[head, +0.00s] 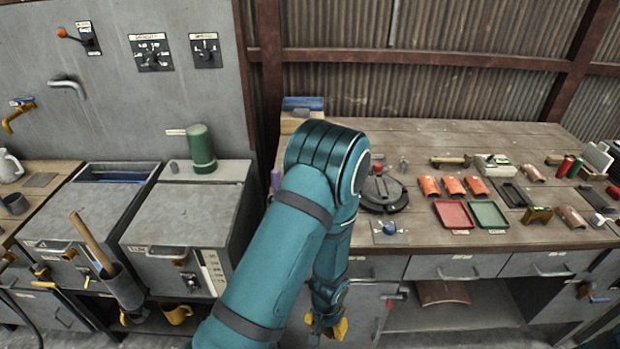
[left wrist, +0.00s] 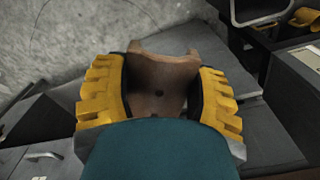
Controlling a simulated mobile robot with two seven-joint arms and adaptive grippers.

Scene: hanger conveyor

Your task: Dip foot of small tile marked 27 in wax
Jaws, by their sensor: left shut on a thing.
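No number is readable on this tile. In the head view my left arm reaches over the bench front, and the left gripper (head: 328,328) hangs low before the drawers; the held tile cannot be made out there. Three small orange tiles (head: 453,186) lie in a row on the bench, their marks too small to read. A round black lidded vessel (head: 384,192) stands beside my arm; its contents are hidden. My right gripper is not in view.
The wooden bench (head: 440,140) also holds a red tray (head: 454,214), a green tray (head: 488,214) and several other tiles. A brown curved tile (head: 443,292) lies on the shelf below. Grey cabinets (head: 180,215) stand at left. The bench's back is mostly clear.

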